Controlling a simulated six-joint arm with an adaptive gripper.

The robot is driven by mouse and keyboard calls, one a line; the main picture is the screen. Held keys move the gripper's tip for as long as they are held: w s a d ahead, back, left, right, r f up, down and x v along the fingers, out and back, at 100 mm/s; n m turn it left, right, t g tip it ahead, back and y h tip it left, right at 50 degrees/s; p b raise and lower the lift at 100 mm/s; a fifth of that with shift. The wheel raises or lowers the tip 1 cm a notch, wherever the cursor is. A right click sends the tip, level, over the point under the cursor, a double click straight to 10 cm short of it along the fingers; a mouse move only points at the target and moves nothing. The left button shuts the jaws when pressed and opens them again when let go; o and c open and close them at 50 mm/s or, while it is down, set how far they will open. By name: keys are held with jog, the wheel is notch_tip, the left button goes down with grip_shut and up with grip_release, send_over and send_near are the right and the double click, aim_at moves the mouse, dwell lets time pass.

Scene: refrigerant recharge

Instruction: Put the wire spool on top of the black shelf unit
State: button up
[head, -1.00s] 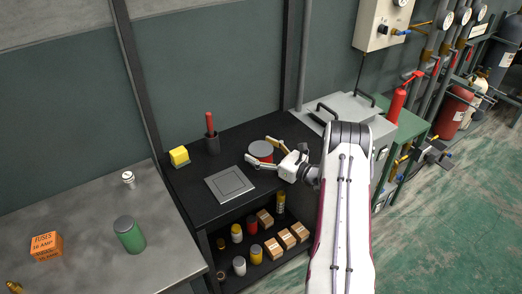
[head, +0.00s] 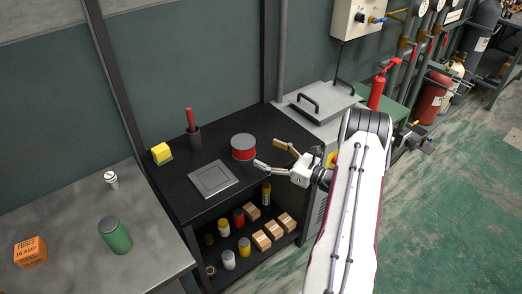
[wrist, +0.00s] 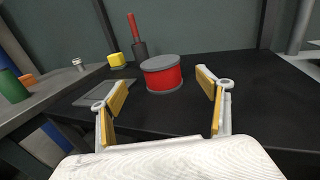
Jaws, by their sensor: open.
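The wire spool (head: 243,147), red with grey ends, stands upright on top of the black shelf unit (head: 217,150), toward its right side. In the wrist view the spool (wrist: 162,77) rests on the black top ahead of my fingers, framed between them. My gripper (head: 267,154) is open and empty, just to the front right of the spool. Its yellow-padded fingers stand wide apart in the wrist view, and a gap shows between them and the spool.
A grey square plate (head: 214,178), a yellow block (head: 161,153) and a dark cup with a red-handled tool (head: 194,137) share the top. Small boxes and jars fill the shelf below. A grey bench (head: 80,215) with a green can (head: 115,236) stands left.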

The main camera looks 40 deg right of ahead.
jog(key=shift+s+d, duration=0.15)
jog(key=shift+s, duration=0.3)
jog(key=shift+w+r, duration=0.1)
jog(key=w+a+r+m+g+h, duration=0.1)
jog(key=w+r+m+h, duration=0.3)
jog(key=r, duration=0.3)
jog(key=w+r+m+g+h, duration=0.2)
jog(key=w+r+m, duration=0.3)
jog(key=r+m, duration=0.15)
jog(key=s+a+r+m+g+h, duration=0.1)
jog(key=s+a+r+m+h, duration=0.1)
jog(key=a+r+m, duration=0.35)
jog(key=s+a+r+m+g+h, duration=0.2)
jog(key=s+a+r+m, duration=0.55)
jog(key=r+m, duration=0.25)
jog(key=s+a+f+m+g+y, duration=0.1)
jog(key=s+a+m, duration=0.6)
jog(key=s, duration=0.8)
jog(key=s+a+f+m+g+y, duration=0.2)
jog(key=s+a+m, duration=0.5)
jog(key=s+a, duration=0.5)
jog(key=s+g+y, duration=0.1)
jog(key=s+g, duration=0.1)
jog(key=s, duration=0.1)
jog(key=shift+a+f, duration=0.25)
